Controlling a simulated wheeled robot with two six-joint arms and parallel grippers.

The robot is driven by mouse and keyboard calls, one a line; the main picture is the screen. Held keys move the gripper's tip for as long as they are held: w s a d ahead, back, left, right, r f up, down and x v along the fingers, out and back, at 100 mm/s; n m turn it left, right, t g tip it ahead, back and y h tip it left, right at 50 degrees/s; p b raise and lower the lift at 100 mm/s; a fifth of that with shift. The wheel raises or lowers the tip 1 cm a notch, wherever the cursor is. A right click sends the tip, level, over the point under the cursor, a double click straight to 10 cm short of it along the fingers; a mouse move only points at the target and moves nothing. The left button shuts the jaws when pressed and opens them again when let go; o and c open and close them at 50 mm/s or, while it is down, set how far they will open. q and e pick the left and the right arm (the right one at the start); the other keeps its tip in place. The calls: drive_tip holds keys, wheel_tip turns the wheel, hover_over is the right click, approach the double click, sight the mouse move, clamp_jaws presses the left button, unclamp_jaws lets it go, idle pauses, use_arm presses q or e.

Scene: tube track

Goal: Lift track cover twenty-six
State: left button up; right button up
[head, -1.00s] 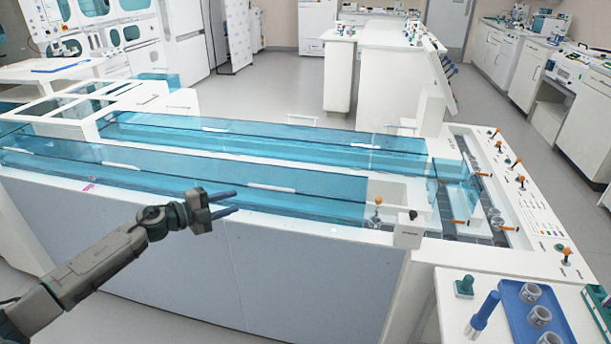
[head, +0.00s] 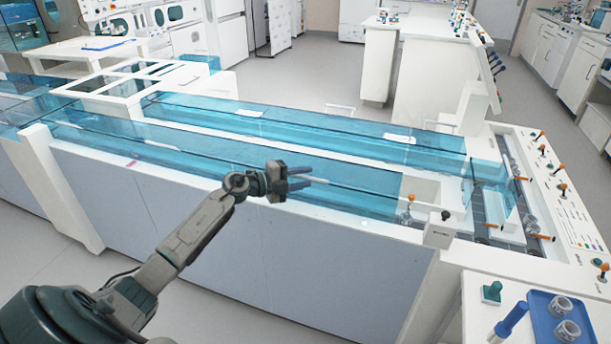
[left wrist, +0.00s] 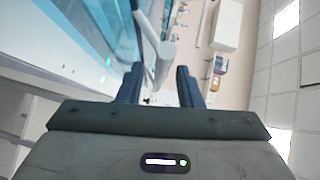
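Long translucent blue covers lie over the track. I cannot read a number twenty-six on any of them. The near cover (head: 215,155) has a thin white handle (head: 322,183) that shows just beyond my left fingertips. My left gripper (head: 300,178) is over the front edge of this cover, open, with its two fingers apart and nothing seen between them. In the left wrist view the open fingers (left wrist: 157,85) point toward a white bar-like part (left wrist: 163,50). I cannot tell whether they touch it. My right gripper is not in view.
A far blue cover (head: 300,131) with white handles runs behind the near one. At the right end stand a white post (head: 473,108) and a panel with orange knobs (head: 562,190). A blue tray (head: 553,310) with grey rings sits at the lower right. Floor is clear behind the track.

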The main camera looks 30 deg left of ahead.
use_arm(q)
drive_tip(key=shift+w+d+f, duration=0.1)
drive_tip(key=shift+w+d, duration=0.15)
drive_tip(key=shift+w, duration=0.15)
clamp_jaws()
